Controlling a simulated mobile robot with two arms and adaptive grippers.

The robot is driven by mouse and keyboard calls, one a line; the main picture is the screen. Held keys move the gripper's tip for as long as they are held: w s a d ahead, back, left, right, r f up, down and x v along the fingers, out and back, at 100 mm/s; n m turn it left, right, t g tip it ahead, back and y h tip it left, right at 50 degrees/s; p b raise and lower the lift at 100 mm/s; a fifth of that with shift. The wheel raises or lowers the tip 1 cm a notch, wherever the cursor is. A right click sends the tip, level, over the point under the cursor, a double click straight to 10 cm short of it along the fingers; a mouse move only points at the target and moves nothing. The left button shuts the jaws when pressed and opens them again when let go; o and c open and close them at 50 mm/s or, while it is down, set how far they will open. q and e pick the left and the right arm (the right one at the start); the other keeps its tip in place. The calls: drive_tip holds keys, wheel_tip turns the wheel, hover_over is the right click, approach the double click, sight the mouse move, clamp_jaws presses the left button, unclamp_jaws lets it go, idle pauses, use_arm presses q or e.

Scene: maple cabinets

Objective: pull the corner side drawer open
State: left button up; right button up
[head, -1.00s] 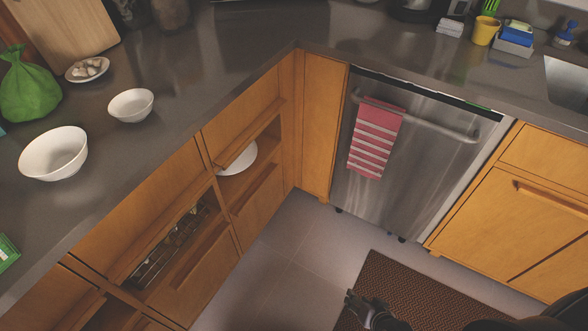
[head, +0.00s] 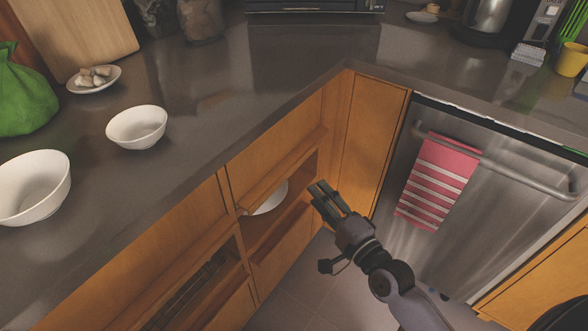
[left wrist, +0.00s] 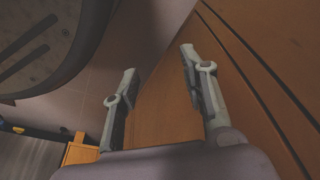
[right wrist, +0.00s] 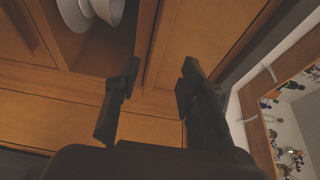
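The corner-side drawer front (head: 270,150) is a maple panel under the counter by the inner corner, with a protruding wooden lip (head: 283,172) along its lower edge. It looks flush with its neighbour. My right gripper (head: 322,192) is beside the opening below it, with fingers toward the cabinet. In the right wrist view its fingers (right wrist: 160,70) are apart with nothing between them; I cannot tell whether they touch the wood. My left gripper (left wrist: 158,62) is open and empty near a wooden cabinet panel; it is outside the head view.
A white bowl (head: 268,198) sits in the opening below the drawer front. A steel dishwasher (head: 482,195) with a striped towel (head: 437,183) stands right of the corner. Bowls (head: 137,127) rest on the counter (head: 225,85). Some floor (head: 300,290) shows below the cabinets.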

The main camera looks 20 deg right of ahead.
sight(295, 170)
drive_tip(key=x, duration=1)
drive_tip(key=shift+w+b, duration=0.1)
drive_tip(key=shift+b, duration=0.25)
drive_tip(key=shift+w+a, duration=0.25)
drive_tip(key=shift+w, duration=0.4)
use_arm(q)
drive_tip(key=shift+w+d+r, duration=0.1)
drive_tip(key=shift+w+r, duration=0.25)
drive_tip(key=shift+r, duration=0.25)
drive_tip(key=shift+w+r, duration=0.35)
drive_tip(key=shift+r, duration=0.25)
use_arm(e)
drive_tip(key=shift+c, duration=0.2)
drive_tip(key=shift+c, duration=0.7)
use_arm(q)
drive_tip(key=shift+s+f, duration=0.1)
use_arm(e)
clamp_jaws()
drive_tip(key=shift+f, duration=0.1)
